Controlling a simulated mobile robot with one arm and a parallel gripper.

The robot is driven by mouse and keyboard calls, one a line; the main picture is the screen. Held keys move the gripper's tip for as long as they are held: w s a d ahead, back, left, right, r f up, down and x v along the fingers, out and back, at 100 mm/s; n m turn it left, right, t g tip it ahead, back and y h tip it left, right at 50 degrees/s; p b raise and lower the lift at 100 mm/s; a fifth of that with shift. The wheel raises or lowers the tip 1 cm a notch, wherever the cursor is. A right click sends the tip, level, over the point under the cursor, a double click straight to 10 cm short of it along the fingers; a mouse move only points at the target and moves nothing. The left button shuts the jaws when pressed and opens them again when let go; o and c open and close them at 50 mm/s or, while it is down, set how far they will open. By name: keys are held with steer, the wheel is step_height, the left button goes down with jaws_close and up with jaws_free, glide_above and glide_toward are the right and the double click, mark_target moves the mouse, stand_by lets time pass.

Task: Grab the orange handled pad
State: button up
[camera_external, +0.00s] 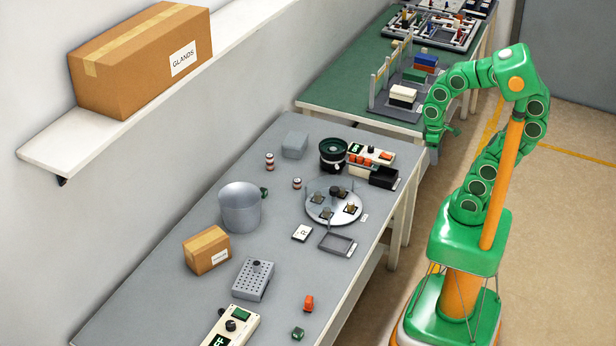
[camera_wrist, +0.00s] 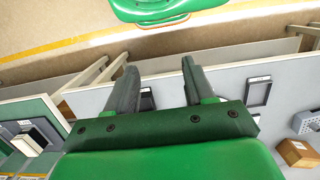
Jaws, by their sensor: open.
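A small orange piece (camera_external: 308,303), which looks like the orange handled pad, sits near the front right edge of the grey table (camera_external: 330,285) in the external view. Its handle is too small to make out clearly. I do not see it in the wrist view. My gripper (camera_external: 443,138) is at the far end of the grey table, by the gap to the green table, well away from the orange piece. In the wrist view my gripper (camera_wrist: 158,82) has its two dark fingers apart with nothing between them.
A small green piece (camera_external: 298,333) sits near the orange one. A grey perforated block (camera_external: 253,280), a control box (camera_external: 232,328) and a cardboard box (camera_external: 206,250) stand to the left. A round feeder plate (camera_external: 318,211) and an empty tray (camera_external: 338,243) lie farther back.

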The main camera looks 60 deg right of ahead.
steer(key=w+a+m+g+y, duration=0.1)
steer(key=w+a+y, duration=0.35)
steer(key=a, duration=0.95)
steer(key=w+a+m+g+y, duration=0.1)
steer(key=w+a+m+y, duration=0.3)
steer(key=a, duration=1)
steer(key=w+a+n+g+y, duration=0.1)
steer(key=w+a+y, duration=0.35)
steer(key=a, duration=0.85)
steer(key=w+a+f+m, duration=0.6)
steer(key=a+f, duration=0.2)
steer(key=a, duration=0.3)
steer(key=m+t, duration=0.3)
steer(key=m, duration=0.3)
glide_toward(307, 305)
steer(key=shift+s+a+f, duration=0.15)
steer(key=shift+s+a, duration=0.1)
steer(key=shift+a, duration=0.7)
steer(key=shift+a+f, duration=0.15)
steer(key=shift+f, duration=0.25)
steer(key=shift+x, duration=3.8)
steer(key=shift+f, duration=0.1)
